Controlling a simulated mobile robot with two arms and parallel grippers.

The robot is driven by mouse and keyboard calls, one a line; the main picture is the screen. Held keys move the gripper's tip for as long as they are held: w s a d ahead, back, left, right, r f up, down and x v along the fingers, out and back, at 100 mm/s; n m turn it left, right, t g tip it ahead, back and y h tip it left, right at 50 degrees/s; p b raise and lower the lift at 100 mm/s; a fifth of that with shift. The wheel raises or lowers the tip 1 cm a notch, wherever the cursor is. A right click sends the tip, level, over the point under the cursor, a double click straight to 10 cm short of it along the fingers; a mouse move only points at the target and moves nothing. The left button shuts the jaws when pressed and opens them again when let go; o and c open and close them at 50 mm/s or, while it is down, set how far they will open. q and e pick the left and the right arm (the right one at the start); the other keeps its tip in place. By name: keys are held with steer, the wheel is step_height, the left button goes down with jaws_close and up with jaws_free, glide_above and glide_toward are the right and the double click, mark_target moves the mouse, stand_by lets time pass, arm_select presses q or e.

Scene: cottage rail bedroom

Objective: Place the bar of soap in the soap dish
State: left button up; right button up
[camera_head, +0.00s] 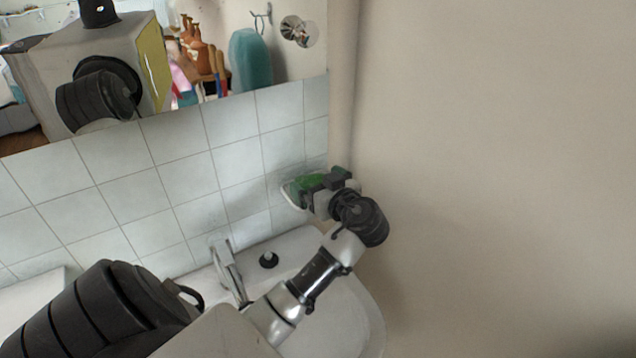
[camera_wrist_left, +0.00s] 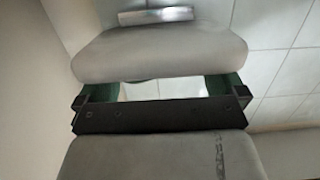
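My left gripper (camera_head: 327,190) is at the tiled wall beside the corner, above the sink's back rim. In the left wrist view, green shows at both ends of the narrow gap between the grey fingers (camera_wrist_left: 160,92), with a pale patch in the middle. The white curved rim of what looks like the soap dish (camera_head: 287,195) shows just left of and below the soap. The gripper hides most of the dish, and I cannot tell whether the soap touches it. My right gripper is not in view.
The white sink (camera_head: 362,305) lies below my left arm, with a chrome tap (camera_head: 229,270) and a small black knob (camera_head: 268,260) on its back rim. A mirror (camera_head: 285,75) hangs above the tiles. The bare beige wall (camera_head: 500,180) closes the right side.

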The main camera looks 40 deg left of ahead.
arm_select(q)
steer(key=shift+r, duration=0.1)
steer(key=shift+r+p, duration=0.25)
steer(key=shift+p, duration=0.15)
steer(key=shift+r+p, duration=0.4)
steer(key=shift+p, duration=0.05)
steer(key=b+v, duration=0.3)
steer(key=v, duration=0.9)
steer(key=shift+f, duration=0.2)
